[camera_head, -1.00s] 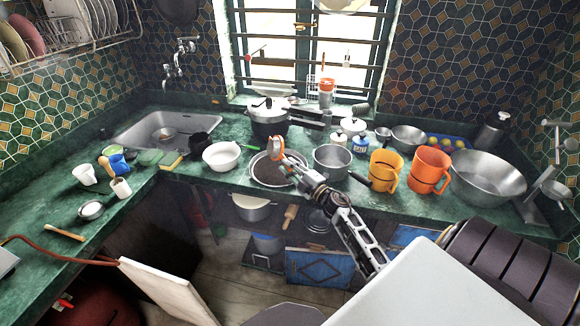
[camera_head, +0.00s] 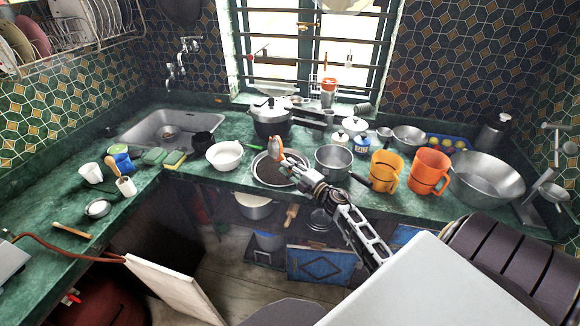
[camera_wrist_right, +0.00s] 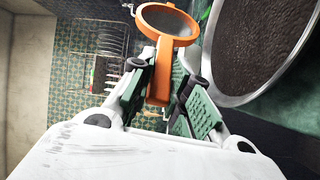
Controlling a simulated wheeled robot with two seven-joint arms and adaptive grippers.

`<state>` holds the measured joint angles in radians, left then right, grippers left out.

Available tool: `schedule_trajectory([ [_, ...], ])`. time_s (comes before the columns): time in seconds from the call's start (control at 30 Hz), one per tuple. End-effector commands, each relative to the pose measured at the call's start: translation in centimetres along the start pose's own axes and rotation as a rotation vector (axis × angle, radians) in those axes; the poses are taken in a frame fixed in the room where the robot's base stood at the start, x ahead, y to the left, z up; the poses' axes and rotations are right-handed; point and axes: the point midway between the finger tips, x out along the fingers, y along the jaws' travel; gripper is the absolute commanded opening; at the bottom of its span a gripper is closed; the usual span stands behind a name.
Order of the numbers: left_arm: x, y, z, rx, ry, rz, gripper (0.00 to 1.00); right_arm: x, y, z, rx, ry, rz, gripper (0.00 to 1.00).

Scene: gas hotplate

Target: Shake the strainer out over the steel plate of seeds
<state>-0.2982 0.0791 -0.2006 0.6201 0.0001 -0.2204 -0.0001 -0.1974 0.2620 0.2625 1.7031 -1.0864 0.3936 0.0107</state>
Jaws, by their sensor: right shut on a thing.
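The orange strainer (camera_head: 276,147) is held up over the steel plate of seeds (camera_head: 257,178), tilted steeply in the head view. My right gripper (camera_head: 292,166) is shut on the strainer's handle. In the right wrist view the handle of the strainer (camera_wrist_right: 165,45) runs between the green-padded fingers of the gripper (camera_wrist_right: 160,90), and its round mesh faces up the picture. The plate (camera_wrist_right: 222,97), full of dark seeds, fills the upper right there. Whether anything lies in the mesh is too small to tell. My left gripper is not in view.
A white bowl (camera_head: 224,155) stands left of the plate. A steel saucepan (camera_head: 333,160) stands close on its right, with yellow (camera_head: 385,172) and orange mugs (camera_head: 429,172) beyond. A pressure cooker (camera_head: 270,120) stands behind. The counter's front edge runs just before the plate.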

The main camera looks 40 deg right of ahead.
Motion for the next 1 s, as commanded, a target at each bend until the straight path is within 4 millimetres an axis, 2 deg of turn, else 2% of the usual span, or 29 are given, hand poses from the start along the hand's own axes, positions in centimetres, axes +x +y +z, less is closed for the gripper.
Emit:
schedule_trajectory([
  [1.0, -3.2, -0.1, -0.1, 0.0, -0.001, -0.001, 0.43, 0.4, 0.0, -0.9, -0.214, 0.0, -0.088, 0.0],
])
